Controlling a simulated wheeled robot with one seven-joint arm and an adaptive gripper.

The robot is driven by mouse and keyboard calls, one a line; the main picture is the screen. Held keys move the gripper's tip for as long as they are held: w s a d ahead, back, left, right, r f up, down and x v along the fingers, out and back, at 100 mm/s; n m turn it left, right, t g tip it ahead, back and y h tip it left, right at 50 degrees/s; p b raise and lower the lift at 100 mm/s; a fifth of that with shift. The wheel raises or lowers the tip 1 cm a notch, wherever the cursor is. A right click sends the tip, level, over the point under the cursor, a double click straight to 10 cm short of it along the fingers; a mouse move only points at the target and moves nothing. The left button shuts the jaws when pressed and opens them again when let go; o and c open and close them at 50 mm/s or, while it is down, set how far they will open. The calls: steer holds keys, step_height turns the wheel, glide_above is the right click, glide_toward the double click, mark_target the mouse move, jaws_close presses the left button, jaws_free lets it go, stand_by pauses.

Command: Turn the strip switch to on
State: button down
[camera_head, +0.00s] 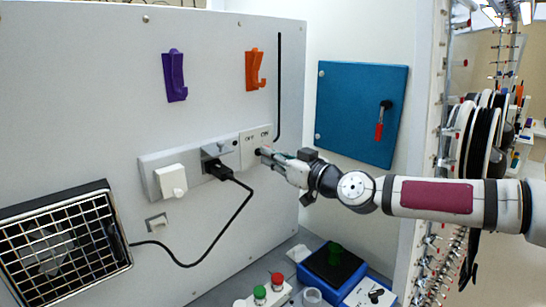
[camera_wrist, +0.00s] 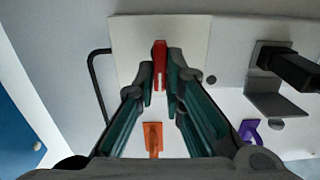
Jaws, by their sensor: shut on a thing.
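The power strip (camera_head: 190,158) runs along the grey wall panel. Its pale switch plate (camera_head: 250,140) is at the right end, with small dark marks too small to read; it also shows in the wrist view (camera_wrist: 128,45). My gripper (camera_head: 264,152) reaches in from the right to the plate's lower edge. In the wrist view its fingertips (camera_wrist: 161,78) are closed on the red switch lever (camera_wrist: 160,52), one finger on each side. The lever is hidden by the gripper in the head view, and I cannot tell its setting.
A black plug (camera_head: 220,171) and a white plug (camera_head: 171,180) sit in the strip; a black cord (camera_head: 238,213) hangs to the fan grille (camera_head: 65,240). Purple (camera_head: 174,78) and orange (camera_head: 253,70) hooks are above. A blue door (camera_head: 358,105) is right; a blue tray (camera_head: 325,278) is below.

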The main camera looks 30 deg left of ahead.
steer(key=shift+w+m+b, duration=0.15)
steer(key=shift+m+b, duration=0.75)
steer(key=shift+m, duration=1.9)
steer(key=c, duration=1.7)
jaws_free()
steer(key=shift+d, duration=0.1)
steer(key=v, duration=1.2)
